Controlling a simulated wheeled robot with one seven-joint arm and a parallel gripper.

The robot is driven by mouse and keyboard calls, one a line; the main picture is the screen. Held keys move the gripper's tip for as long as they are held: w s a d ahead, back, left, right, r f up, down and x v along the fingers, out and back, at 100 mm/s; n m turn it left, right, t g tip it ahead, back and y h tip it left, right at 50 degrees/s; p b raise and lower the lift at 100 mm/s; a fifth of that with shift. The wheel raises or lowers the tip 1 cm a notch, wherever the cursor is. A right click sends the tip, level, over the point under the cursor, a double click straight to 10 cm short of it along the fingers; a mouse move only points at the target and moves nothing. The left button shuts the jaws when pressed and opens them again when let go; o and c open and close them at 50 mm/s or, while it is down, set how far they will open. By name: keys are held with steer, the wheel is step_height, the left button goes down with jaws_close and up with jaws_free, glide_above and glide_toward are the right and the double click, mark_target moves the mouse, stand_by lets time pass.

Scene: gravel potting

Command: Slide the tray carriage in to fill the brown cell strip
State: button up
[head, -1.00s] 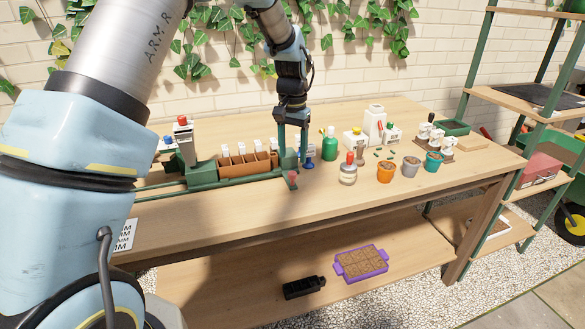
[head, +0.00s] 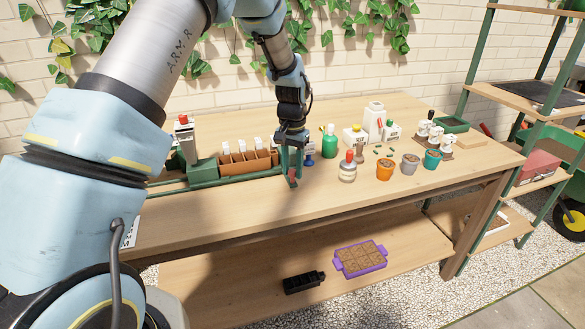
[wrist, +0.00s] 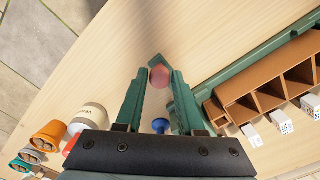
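The brown cell strip (head: 246,164) lies on the green tray carriage (head: 236,181) on the bench. White tags stand along its far side, and it also shows at the right in the wrist view (wrist: 265,92). At the carriage's right end is a red knob (head: 292,179), seen in the wrist view (wrist: 159,77) between my fingertips. My gripper (head: 291,170) points down at that end. Its two green fingers are apart with a gap around the knob. I cannot tell whether either finger touches it.
A green housing (head: 203,170) stands at the strip's left. A blue funnel-like item (wrist: 161,125) is close behind my fingers. A jar (head: 347,172), an orange pot (head: 385,169) and other pots stand to the right. The front of the bench is clear.

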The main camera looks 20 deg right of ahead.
jaws_close()
stand_by(1.0)
